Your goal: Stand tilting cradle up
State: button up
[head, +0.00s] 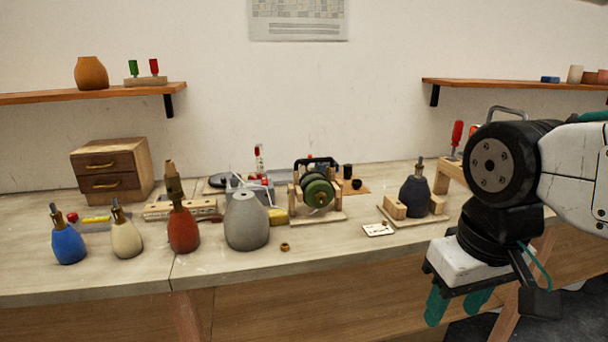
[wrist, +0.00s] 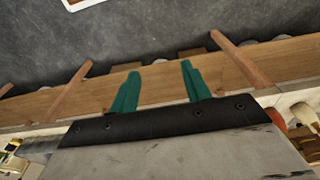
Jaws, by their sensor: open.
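What looks like the tilting cradle (head: 296,197) is a wooden frame on a flat board at mid-bench, with a dark bar across its top. A rounded green body (head: 318,191) lies in it on its side, its round end with a brass-coloured centre facing me. My gripper (head: 457,303) is at the right in the head view, in front of the bench edge and well apart from the cradle. Its green fingers point down, open and empty. In the wrist view my gripper (wrist: 159,72) has a clear gap between its fingers; the cradle cannot be made out there.
A large grey body (head: 246,222) stands left of the cradle, with red, cream and blue lamp bodies further left. A dark lamp body (head: 414,197) stands between wooden blocks at right. A small brass ring (head: 285,247) and a white card (head: 378,229) lie near the front.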

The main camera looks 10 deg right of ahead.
aim_at(313, 184)
jog(key=z, duration=1.4)
jog(key=i, duration=1.2)
jog(key=u, duration=1.5)
